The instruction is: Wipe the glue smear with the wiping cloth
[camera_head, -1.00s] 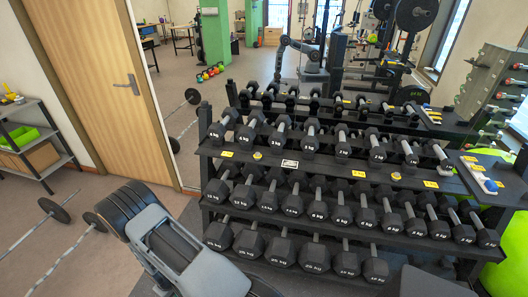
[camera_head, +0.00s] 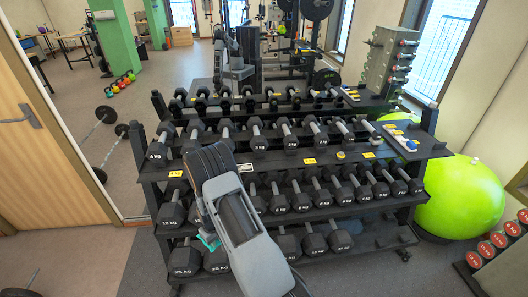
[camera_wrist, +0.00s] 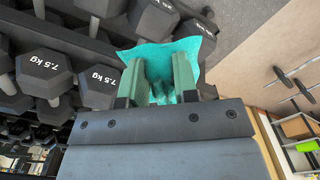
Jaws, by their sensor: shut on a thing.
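The wiping cloth (camera_wrist: 155,53) is teal and crumpled. In the wrist view my gripper (camera_wrist: 160,78) is shut on it, with the cloth bunched between the green fingers and spreading out beyond the tips. In the head view only a small teal part of the cloth (camera_head: 209,242) shows beside my arm, low at the left part of the dumbbell rack; the fingers are hidden there. I cannot make out the glue smear in either view.
The black dumbbell rack (camera_head: 436,152) fills the middle, with several dumbbells on its tiers. In the wrist view, 7.5 kg dumbbells (camera_wrist: 44,72) lie close left of the cloth. A green ball (camera_head: 460,198) stands right of the rack. Open floor (camera_head: 75,262) lies at left.

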